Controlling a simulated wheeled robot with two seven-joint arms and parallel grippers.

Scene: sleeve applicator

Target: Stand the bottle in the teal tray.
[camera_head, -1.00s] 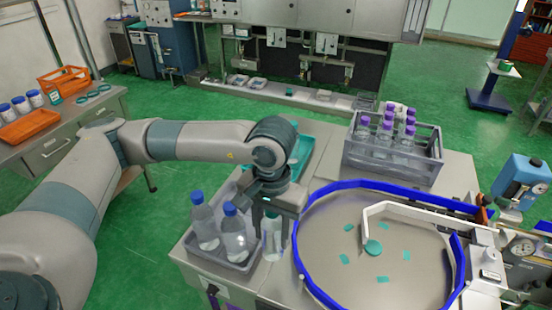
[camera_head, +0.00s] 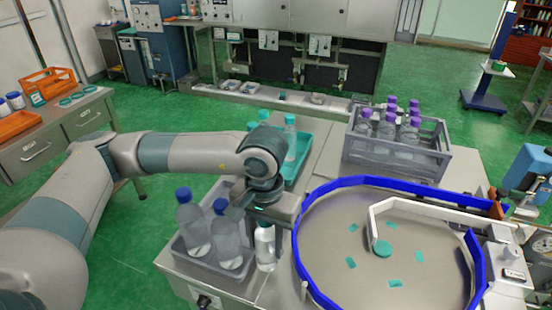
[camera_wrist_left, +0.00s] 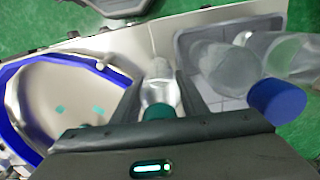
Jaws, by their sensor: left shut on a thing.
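My left gripper (camera_head: 266,222) is shut on a clear bottle (camera_head: 264,250), which is upright at the right side of a grey tray. In the left wrist view, the bottle (camera_wrist_left: 160,88) with its teal cap (camera_wrist_left: 158,112) sits between the fingers, left of the grey tray. I cannot tell whether its base touches anything. The teal tray (camera_head: 292,176) lies behind my left wrist, partly hidden by it. Teal-capped bottles (camera_head: 290,140) stand there. My right gripper is not in view.
The grey tray (camera_head: 205,268) holds blue-capped bottles (camera_head: 228,240) close beside the held one. A round table with a blue rim (camera_head: 330,184) lies to the right. A grey crate of purple-capped bottles (camera_head: 398,158) stands at the back right.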

